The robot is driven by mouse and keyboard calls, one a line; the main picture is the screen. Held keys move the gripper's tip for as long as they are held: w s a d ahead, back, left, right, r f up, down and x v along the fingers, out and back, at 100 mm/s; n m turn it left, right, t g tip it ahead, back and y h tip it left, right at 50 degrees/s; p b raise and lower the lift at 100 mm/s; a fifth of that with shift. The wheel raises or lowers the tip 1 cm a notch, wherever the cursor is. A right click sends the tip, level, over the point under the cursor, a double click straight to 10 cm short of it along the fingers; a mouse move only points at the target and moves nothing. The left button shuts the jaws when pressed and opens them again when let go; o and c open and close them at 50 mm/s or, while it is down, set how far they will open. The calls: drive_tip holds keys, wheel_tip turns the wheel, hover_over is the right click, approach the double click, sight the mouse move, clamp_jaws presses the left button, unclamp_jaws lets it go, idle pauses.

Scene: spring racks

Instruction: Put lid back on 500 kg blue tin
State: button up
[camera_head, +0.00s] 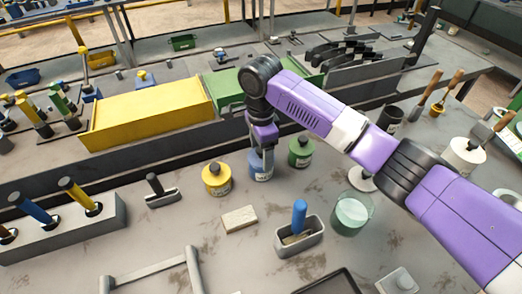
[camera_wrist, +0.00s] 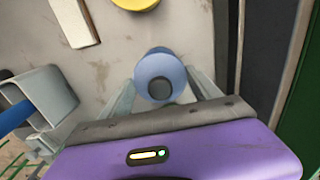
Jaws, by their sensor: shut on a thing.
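The blue tin (camera_head: 260,168) stands on the grey bench between a yellow tin (camera_head: 216,180) and a green tin (camera_head: 301,152). My gripper (camera_head: 263,146) points down directly over the blue tin and hides much of its top. In the wrist view, the round blue lid (camera_wrist: 154,68) with a dark knob lies between the fingers of my gripper (camera_wrist: 160,88), which is shut on it. A sliver of blue shows beyond the lid. I cannot tell whether the lid touches the tin's rim. The yellow tin also shows at the top of the wrist view (camera_wrist: 135,3).
A pale block (camera_head: 239,219) lies in front of the tins. A grey holder with a blue handle (camera_head: 300,238) and a glass jar (camera_head: 351,214) stand nearer. Behind the tins runs a dark ledge with a yellow bin (camera_head: 148,112). Bare bench lies around the tins.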

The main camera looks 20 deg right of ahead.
drive_tip(key=o, duration=1.4)
drive_tip(key=shift+o, duration=0.5)
drive_tip(key=shift+r+p, duration=3.5)
drive_tip(key=shift+p, duration=0.75)
clamp_jaws()
drive_tip(key=shift+f+b, duration=0.35)
drive_tip(key=shift+f, duration=0.9)
